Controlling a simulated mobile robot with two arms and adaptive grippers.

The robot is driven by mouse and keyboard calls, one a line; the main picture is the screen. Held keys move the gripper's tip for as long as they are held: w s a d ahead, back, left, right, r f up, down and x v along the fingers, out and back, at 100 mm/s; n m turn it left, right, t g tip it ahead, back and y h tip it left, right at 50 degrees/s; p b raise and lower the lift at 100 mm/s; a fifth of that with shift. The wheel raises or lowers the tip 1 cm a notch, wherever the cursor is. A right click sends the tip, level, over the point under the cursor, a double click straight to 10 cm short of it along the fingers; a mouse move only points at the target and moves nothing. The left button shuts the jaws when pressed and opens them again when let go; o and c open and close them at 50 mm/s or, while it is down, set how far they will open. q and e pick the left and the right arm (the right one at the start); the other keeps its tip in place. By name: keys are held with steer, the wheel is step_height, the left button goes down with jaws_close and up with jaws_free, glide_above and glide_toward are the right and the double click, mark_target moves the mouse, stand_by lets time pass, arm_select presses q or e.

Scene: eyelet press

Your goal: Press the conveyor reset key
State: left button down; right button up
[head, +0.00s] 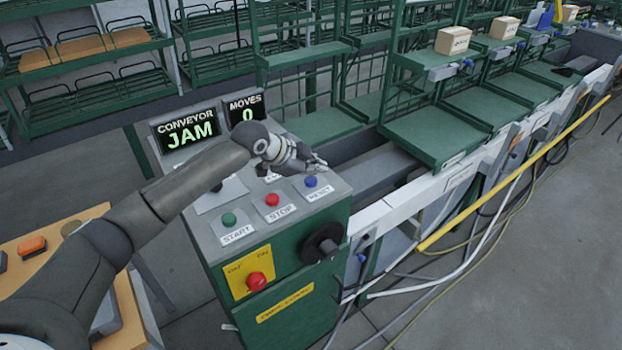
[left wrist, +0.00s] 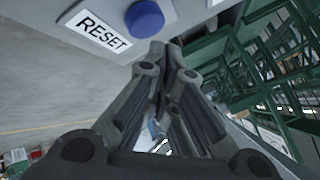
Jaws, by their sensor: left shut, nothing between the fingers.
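The reset key is a blue round button (head: 311,181) with a RESET label, at the right end of the top row on the green control box (head: 335,228). In the left wrist view the blue button (left wrist: 145,18) shows at the top, just past the fingertips. My left gripper (head: 320,167) is shut and empty, over the back right of the panel, close behind the button in the picture. In the left wrist view its fingertips (left wrist: 165,50) meet near the button; I cannot tell whether they touch it. My right gripper is not in view.
A red STOP button (head: 272,199) and a green START button (head: 229,219) sit left of the reset key. A display (head: 187,130) reads CONVEYOR JAM; another (head: 245,109) reads MOVES 0. A red knob (head: 256,281) is on the box front. A conveyor runs right.

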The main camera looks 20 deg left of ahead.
mark_target(314, 181)
arm_select(q)
steer(key=shift+f, duration=0.15)
stand_by(0.4)
steer(key=shift+f, duration=0.3)
steer(key=shift+f, duration=0.6)
stand_by(0.9)
steer(key=shift+r+p, duration=0.85)
steer(key=shift+r, duration=0.15)
step_height(314, 181, up, 5)
steer(key=p, duration=0.4)
steer(key=shift+r+p, duration=0.1)
steer(key=shift+p, duration=0.25)
